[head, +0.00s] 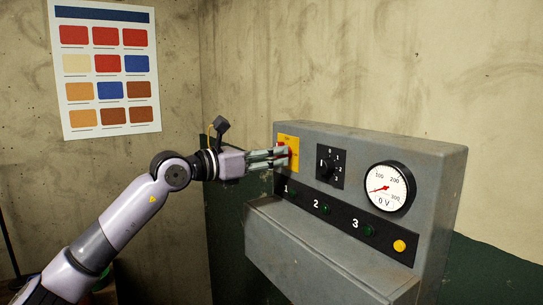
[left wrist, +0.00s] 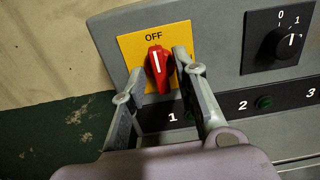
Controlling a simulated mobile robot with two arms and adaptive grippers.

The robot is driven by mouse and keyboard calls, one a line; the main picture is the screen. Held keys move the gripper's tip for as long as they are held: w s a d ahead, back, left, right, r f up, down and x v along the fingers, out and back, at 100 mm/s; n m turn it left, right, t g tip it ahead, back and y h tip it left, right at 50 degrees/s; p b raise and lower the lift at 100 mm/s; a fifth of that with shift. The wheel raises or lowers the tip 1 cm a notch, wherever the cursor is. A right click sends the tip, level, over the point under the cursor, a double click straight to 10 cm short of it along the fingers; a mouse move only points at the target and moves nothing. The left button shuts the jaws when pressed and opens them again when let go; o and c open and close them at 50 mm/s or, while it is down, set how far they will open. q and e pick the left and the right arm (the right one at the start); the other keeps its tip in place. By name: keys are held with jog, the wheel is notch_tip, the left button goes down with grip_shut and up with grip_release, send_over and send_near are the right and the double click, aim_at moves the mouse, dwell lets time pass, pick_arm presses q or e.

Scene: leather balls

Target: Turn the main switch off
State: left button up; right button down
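The main switch (left wrist: 158,66) is a red knob with a white line, on a yellow plate (left wrist: 126,46) marked OFF at the grey panel's upper left. Its white line points up, roughly toward OFF. My left gripper (left wrist: 158,62) is at the switch, its two fingers apart, one on each side of the knob. The right finger is close to the knob; I cannot tell whether it touches. In the head view my left gripper (head: 286,156) reaches the yellow plate (head: 291,141) from the left and hides most of the knob. My right gripper is not in view.
The grey panel (head: 400,148) also carries a black rotary selector (head: 327,167), a round gauge (head: 389,188) reading 0 V, dark green buttons (head: 326,210) numbered 1 to 3 and a yellow button (head: 399,246). A sloped grey ledge (head: 315,255) juts out below. A colour chart (head: 104,65) hangs left.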

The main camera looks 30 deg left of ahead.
pick_arm(q)
jog(key=v, duration=1.2)
dwell(0.7)
dwell(0.4)
